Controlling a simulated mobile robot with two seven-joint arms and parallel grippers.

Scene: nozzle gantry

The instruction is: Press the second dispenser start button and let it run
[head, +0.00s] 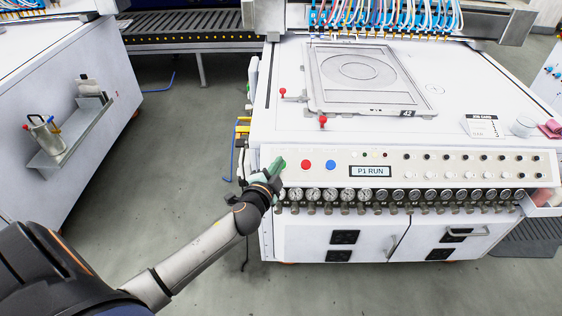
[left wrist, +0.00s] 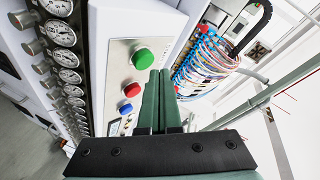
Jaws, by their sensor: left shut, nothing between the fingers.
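The machine's front panel (head: 350,181) carries a red button (head: 306,165), a blue button (head: 330,164) and a display (head: 370,171) reading "P1 RUN". A green button (left wrist: 143,59) shows in the left wrist view, in line with the red button (left wrist: 132,90) and the blue button (left wrist: 126,108). My left gripper (head: 279,163) is shut and empty at the panel's left end, left of the red button. Its green fingers (left wrist: 160,78) appear beside the green button in the left wrist view; I cannot tell whether they touch the panel. My right gripper is not in view.
A row of gauges (head: 346,195) runs below the panel. A framed plate (head: 365,77) marked 42 lies on the white top, with red knobs near its left side. Coloured tubes hang behind it. Open floor (head: 190,130) lies to the left.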

